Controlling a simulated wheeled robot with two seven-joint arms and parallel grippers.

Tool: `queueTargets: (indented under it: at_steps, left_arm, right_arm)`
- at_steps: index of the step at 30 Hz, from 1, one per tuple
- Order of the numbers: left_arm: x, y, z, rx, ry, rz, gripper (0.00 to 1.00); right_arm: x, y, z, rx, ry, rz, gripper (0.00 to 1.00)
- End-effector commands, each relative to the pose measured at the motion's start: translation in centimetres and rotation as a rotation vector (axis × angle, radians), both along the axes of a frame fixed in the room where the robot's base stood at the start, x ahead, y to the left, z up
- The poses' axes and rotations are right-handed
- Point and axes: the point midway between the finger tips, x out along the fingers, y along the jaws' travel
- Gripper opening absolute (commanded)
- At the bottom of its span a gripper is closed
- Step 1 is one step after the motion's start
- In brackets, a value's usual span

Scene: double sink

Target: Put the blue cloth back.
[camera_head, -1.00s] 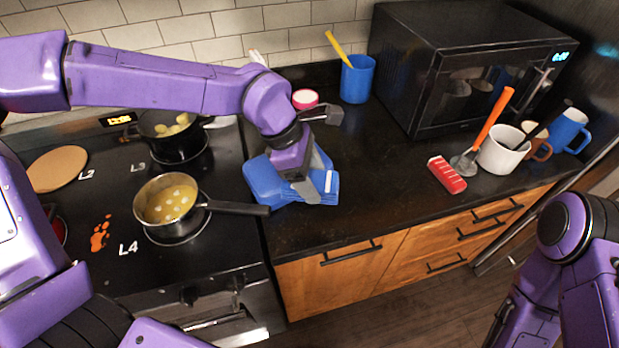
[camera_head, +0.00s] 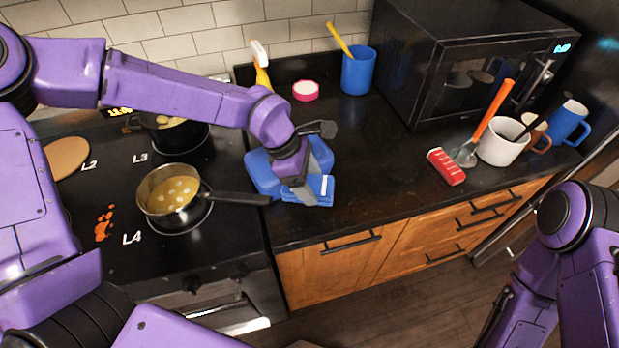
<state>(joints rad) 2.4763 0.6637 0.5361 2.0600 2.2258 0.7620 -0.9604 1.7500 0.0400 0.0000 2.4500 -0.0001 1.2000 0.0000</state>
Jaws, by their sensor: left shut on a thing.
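A pan (camera_head: 172,195) on the stove points its handle toward the cloth. A blue cup (camera_head: 357,72), a pink-rimmed round container (camera_head: 305,91) and a microwave (camera_head: 455,75) stand behind. A red-and-white item (camera_head: 447,166) and mugs (camera_head: 502,143) are to the right. The counter between is clear.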

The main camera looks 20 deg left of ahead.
Motion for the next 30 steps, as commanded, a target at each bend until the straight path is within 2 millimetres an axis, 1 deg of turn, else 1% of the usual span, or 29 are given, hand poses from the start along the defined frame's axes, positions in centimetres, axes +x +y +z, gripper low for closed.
queueTargets:
  at_steps: [3,4,5,6,13,16,18,19,20,27,30]
  left_arm:
    - [0.0,0.0,-0.1,0.000,0.000,0.000,0.25]
    - [0.0,0.0,-0.1,0.000,0.000,0.000,0.79]
    - [0.0,0.0,-0.1,0.000,0.000,0.000,0.89]
    - [0.0,0.0,-0.1,0.000,0.000,0.000,0.96]
    - [0.0,0.0,0.0,0.000,0.000,0.000,0.96]
    - [0.0,0.0,0.7,0.001,-0.002,-0.001,0.96]
    - [0.1,0.0,1.9,0.003,-0.004,0.000,0.96]
    - [0.1,0.3,2.0,-0.001,-0.005,0.002,0.96]
    - [0.0,0.6,2.6,-0.004,-0.005,0.003,0.96]
    - [-0.4,3.2,8.5,-0.003,-0.006,0.002,0.96]
    - [-0.7,4.1,10.3,-0.002,-0.004,0.002,0.96]
  right_arm:
    - [0.0,0.0,0.0,0.000,0.000,0.000,0.43]
    - [0.0,0.0,0.0,0.000,0.000,0.000,0.43]
    - [0.0,0.0,0.0,0.000,0.000,0.000,0.43]
    - [0.0,0.0,0.0,0.000,0.000,0.000,0.43]
    - [0.0,0.0,0.0,0.000,0.000,0.000,0.43]
    - [0.0,0.0,0.4,0.000,0.000,0.000,0.43]
    - [0.0,0.0,1.1,0.000,0.000,0.000,0.43]
    - [0.0,0.0,0.4,0.000,0.000,0.000,0.43]
    - [0.0,0.0,0.2,0.000,0.000,0.000,0.43]
    - [0.0,0.0,-0.7,0.000,0.000,0.000,0.43]
    - [0.0,0.0,-0.9,0.000,0.000,0.000,0.43]
